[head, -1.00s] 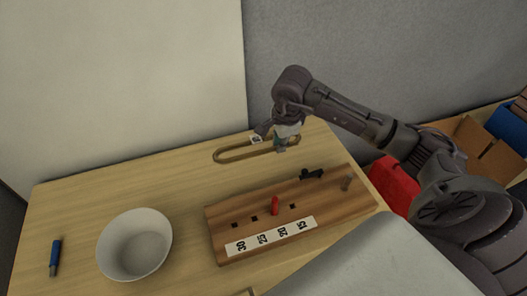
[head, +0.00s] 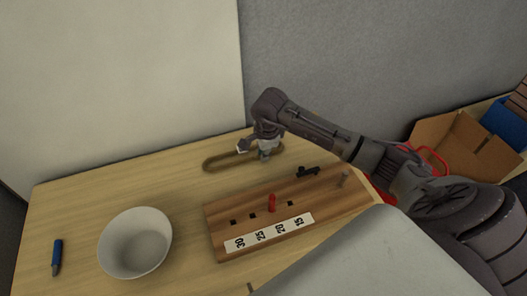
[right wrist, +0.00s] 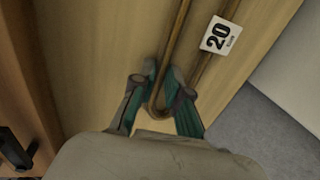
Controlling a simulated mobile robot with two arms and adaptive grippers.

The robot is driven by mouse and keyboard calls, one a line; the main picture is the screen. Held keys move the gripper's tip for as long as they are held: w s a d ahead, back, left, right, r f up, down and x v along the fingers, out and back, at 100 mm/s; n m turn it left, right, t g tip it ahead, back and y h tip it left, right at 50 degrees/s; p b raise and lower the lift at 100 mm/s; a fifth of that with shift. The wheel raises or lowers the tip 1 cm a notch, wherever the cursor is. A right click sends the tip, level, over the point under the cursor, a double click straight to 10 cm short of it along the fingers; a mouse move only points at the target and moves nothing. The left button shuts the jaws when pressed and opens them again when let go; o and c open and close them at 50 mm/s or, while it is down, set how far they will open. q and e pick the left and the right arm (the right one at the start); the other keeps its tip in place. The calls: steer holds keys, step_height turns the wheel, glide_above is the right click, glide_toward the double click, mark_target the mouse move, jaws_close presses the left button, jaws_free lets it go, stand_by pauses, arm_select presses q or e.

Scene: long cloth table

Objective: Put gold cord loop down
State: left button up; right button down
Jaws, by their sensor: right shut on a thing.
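The gold cord loop (head: 218,163) is a long thin oval at the back of the table, behind the wooden board. My right gripper (head: 266,154) is shut on its right end. In the right wrist view the fingers (right wrist: 162,92) pinch the rounded end of the loop (right wrist: 174,48), and its two strands run away from me. A white tag marked 20 (right wrist: 221,36) is on one strand. The loop is at or just above the tabletop; I cannot tell if it touches. My left gripper is not in view.
The wooden board (head: 228,212) with a red peg (head: 271,203), a black piece (head: 308,171) and a number strip stands in front. A white bowl (head: 135,243) and a blue marker (head: 57,255) are at left. A cardboard box (head: 440,135) is beyond the table at right. The left back tabletop is clear.

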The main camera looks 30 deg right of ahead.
steer(key=c, duration=1.2)
jaws_free()
steer(key=shift+o, duration=0.2)
steer(key=shift+r, duration=0.15)
steer(key=v, duration=1.1)
steer(key=shift+r, duration=0.45)
